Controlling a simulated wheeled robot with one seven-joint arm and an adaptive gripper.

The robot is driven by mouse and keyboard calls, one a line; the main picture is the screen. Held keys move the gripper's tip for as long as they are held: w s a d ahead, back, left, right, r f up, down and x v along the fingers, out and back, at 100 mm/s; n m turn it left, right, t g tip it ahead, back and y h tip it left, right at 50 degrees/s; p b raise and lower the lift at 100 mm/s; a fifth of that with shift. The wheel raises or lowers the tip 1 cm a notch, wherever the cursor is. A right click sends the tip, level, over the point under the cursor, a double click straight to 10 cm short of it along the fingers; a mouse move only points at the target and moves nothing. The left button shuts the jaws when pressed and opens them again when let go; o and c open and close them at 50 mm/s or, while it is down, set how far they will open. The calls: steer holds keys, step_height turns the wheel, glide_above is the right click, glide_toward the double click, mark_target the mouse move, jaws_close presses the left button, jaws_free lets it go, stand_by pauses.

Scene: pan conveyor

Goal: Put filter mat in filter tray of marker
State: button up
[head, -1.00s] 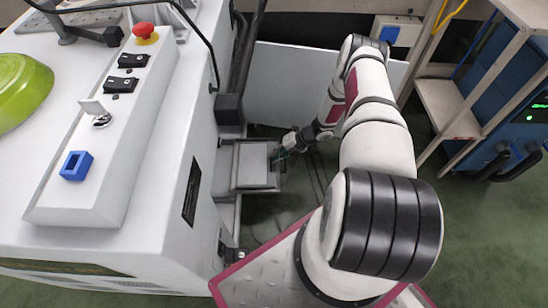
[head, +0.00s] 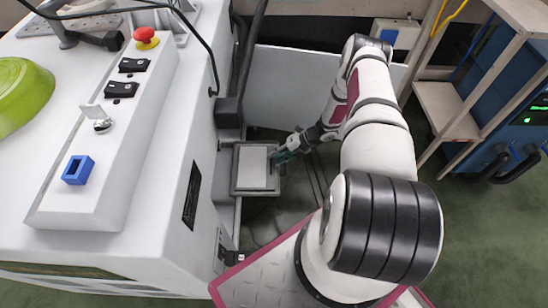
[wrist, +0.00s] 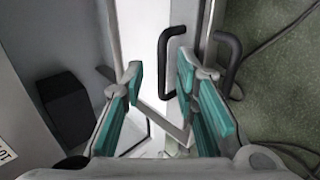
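The filter mat (head: 252,167) is a flat pale rectangle lying inside the filter tray. The tray (head: 236,191) has a dark grey rim and sticks out from the side of the white machine. My gripper (head: 279,157) is at the tray's right edge, beside the mat. In the wrist view my gripper (wrist: 160,78) has its teal-padded fingers apart, with nothing held between them. A pale surface, likely the mat (wrist: 155,45), shows beyond the fingers. The fingers hide part of the tray there.
The white machine (head: 165,225) stands at left, with a control box, red button (head: 146,37), blue block (head: 78,170) and green bowl (head: 22,92) on top. Black handles (wrist: 230,60) are close to my fingers. A shelf (head: 447,110) stands at right. Green floor is open below.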

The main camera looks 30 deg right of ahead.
steer(key=p+v, duration=0.2)
steer(key=v, duration=0.8)
steer(key=w+d+r+m+t+h, duration=0.1)
steer(key=w+d+r+m+h, duration=0.25)
steer(key=w+r, duration=0.4)
steer(key=w+d+r+m+h, duration=0.25)
steer(key=w+d+r, duration=0.25)
steer(key=r, duration=0.5)
step_height(320, 180, up, 23)
steer(key=a+m+h, duration=0.2)
steer(key=m+h, duration=0.4)
steer(key=m, duration=0.1)
steer(key=s+a+r+m+g, duration=0.1)
steer(key=s+a+r+m, duration=0.5)
steer(key=s, duration=0.3)
steer(key=s+a+r+m+g, duration=0.2)
steer(key=s+a+r+m, duration=0.2)
steer(key=s+a+r, duration=0.4)
steer(key=s+a+m+g+y, duration=0.1)
steer(key=s+a+m, duration=0.1)
steer(key=s+a, duration=0.3)
steer(key=s+a+m+g+y, duration=0.1)
steer(key=s+a, duration=0.5)
steer(key=s, duration=0.6)
steer(key=s+a+m+y, duration=0.2)
steer(key=s+a, duration=0.3)
steer(key=s, duration=0.4)
steer(key=shift+a+f+m+g+y, duration=0.2)
steer(key=shift+a+m+g+y, duration=0.15)
steer(key=shift+m, duration=0.25)
